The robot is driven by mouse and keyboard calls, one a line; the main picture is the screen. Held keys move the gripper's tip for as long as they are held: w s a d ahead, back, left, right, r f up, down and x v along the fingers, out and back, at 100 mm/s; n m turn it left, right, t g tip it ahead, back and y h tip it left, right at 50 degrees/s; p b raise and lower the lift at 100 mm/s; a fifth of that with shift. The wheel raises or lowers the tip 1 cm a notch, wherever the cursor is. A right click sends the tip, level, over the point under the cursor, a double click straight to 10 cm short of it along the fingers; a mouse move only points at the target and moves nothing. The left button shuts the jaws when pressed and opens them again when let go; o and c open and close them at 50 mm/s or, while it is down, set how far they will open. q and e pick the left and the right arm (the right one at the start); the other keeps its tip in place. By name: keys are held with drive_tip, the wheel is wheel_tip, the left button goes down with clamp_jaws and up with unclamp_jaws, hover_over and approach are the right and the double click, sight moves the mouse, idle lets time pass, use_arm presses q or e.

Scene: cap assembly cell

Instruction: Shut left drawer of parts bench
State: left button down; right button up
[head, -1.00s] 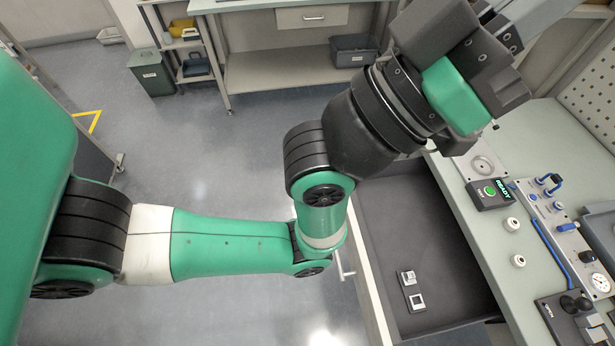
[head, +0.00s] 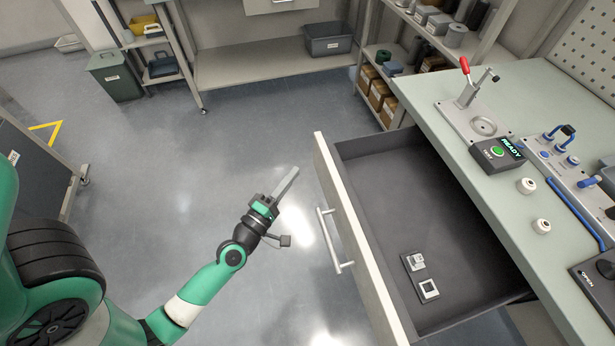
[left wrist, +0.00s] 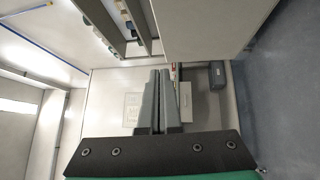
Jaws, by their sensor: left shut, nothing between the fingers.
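The parts bench (head: 455,120) stands on the right, and its drawer (head: 375,165) is pulled well out. The drawer's pale front panel (head: 362,235) faces left and carries a bar handle (head: 335,240). Two small square parts, a clamp-like one (head: 415,262) and a frame-like one (head: 429,289), lie inside on the dark floor. My left gripper (head: 293,173) is shut and empty, just left of the front panel in the head view and apart from the handle. Its closed fingers also show in the left wrist view (left wrist: 160,75). My right gripper is out of view.
On the benchtop are a red-handled toggle clamp (head: 466,80), a READY box (head: 497,152) and two white caps (head: 526,186). A shelf with boxes (head: 380,95) stands behind the drawer. The floor (head: 200,170) left of the drawer is open. A dark cabinet (head: 35,170) stands at far left.

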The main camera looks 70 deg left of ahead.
use_arm(q)
drive_tip(key=s+f+n+g, duration=0.1)
drive_tip(key=s+f+g, duration=0.1)
drive_tip(key=s+f, duration=0.4)
drive_tip(key=p, duration=0.2)
approach(316, 157)
drive_tip(key=x, duration=0.5)
drive_tip(key=shift+s+a, duration=0.1)
drive_tip(key=shift+a, duration=0.4)
drive_tip(key=shift+w+d+f, duration=0.1)
drive_tip(key=shift+w, duration=0.4)
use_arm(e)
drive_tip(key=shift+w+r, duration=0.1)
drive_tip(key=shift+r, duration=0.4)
